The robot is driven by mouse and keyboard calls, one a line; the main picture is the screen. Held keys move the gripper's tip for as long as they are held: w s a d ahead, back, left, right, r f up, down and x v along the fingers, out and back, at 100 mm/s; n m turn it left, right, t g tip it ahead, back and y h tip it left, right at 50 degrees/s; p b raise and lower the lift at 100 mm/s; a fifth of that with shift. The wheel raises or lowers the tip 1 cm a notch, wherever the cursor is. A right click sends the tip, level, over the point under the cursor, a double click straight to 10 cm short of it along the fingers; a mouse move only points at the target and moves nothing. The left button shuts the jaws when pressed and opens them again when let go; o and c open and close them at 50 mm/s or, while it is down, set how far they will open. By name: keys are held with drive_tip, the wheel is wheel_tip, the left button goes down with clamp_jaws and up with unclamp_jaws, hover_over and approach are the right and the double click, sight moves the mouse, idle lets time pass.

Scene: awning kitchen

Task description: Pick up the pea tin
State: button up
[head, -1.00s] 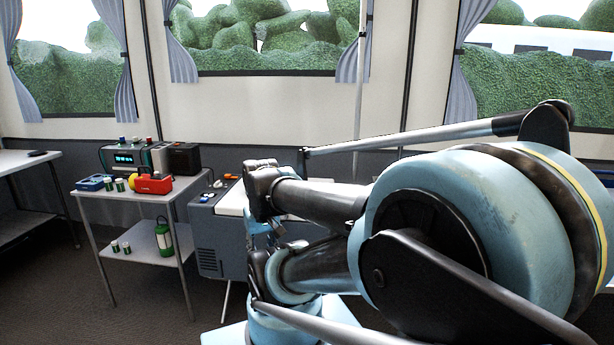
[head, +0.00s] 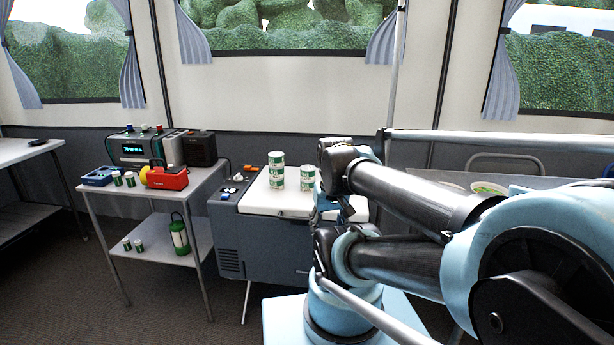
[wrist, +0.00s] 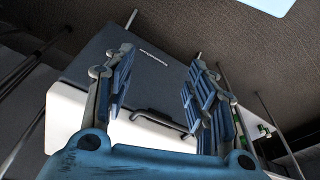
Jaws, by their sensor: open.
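No tin lies between the fingers. In the head view my arm covers the area just right of the tins, and the fingers are not clearly seen.
The cool box (head: 262,250) has a white lid (head: 262,201) and a dark handle (wrist: 158,122). Left of it, a metal cart (head: 150,195) carries a radio (head: 133,150), a red box (head: 168,179) and small green-white cylinders. A green lantern (head: 179,236) stands on its lower shelf.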

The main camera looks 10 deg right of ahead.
drive_tip(key=shift+o, duration=1.1)
drive_tip(key=w+r+n, duration=0.2)
drive_tip(key=w+r, duration=0.3)
drive_tip(key=r, duration=0.1)
drive_tip(key=shift+w+d+r+n, duration=0.2)
drive_tip(key=shift+r+n, duration=0.1)
drive_tip(key=shift+n, duration=0.1)
wheel_tip(320, 180, up, 13)
drive_tip(key=n+g, duration=0.2)
drive_tip(key=n, duration=1)
hover_over(307, 167)
drive_tip(key=s, duration=0.1)
drive_tip(key=f, duration=1.2)
drive_tip(key=shift+a, duration=0.2)
drive_tip(key=f, duration=0.4)
drive_tip(key=shift+w+d, duration=0.15)
drive_tip(key=shift+w, duration=0.15)
drive_tip(key=shift+f, duration=0.6)
